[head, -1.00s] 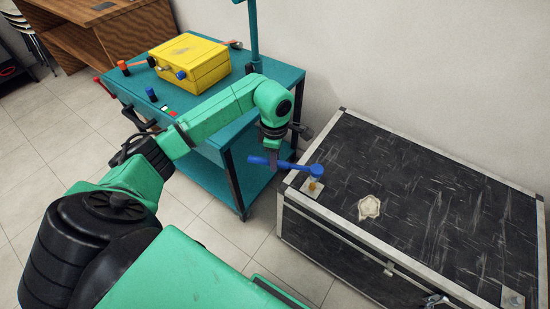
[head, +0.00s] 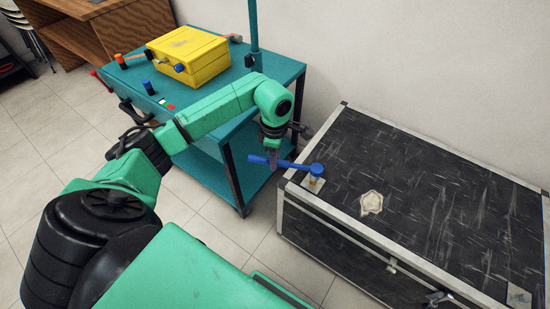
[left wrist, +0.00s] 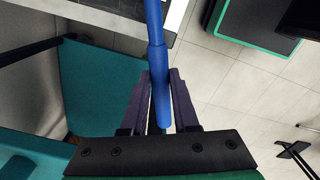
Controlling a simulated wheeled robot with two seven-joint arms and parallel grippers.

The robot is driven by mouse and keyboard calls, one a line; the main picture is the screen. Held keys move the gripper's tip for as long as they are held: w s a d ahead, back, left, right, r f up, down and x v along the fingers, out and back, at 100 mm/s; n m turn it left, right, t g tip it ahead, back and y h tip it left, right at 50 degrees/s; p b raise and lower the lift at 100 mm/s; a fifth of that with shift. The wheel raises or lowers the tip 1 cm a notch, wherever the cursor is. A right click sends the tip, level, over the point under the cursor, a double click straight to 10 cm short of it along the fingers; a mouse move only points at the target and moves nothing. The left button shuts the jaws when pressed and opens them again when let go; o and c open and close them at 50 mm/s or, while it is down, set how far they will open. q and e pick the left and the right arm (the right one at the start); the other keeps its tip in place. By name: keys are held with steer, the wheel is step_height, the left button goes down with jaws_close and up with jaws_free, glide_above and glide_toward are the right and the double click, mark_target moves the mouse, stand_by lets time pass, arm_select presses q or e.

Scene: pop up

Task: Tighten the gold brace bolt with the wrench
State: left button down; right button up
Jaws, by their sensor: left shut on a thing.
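The blue wrench (head: 292,164) lies level, with its handle in my left gripper (head: 272,158) and its round head over the near-left corner of the black case. The gold bolt (head: 314,184) stands on a small plate at that corner, directly under the wrench head. The head appears to sit on the bolt, but it hides the bolt's top, so I cannot tell how far it is seated. In the left wrist view, the two fingers are shut on the blue handle (left wrist: 158,75), which runs up out of the picture. My right gripper is not in view.
The black case (head: 440,200) with metal edges fills the right side. A teal cart (head: 285,75) stands behind my left arm, holding a yellow toolbox (head: 190,50) and a hammer (head: 120,62). A white wall is close behind the case. Tiled floor is open at left.

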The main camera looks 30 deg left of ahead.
arm_select(q)
steer(key=shift+f, duration=0.15)
steer(key=shift+f+b, duration=0.95)
steer(key=shift+f, duration=0.15)
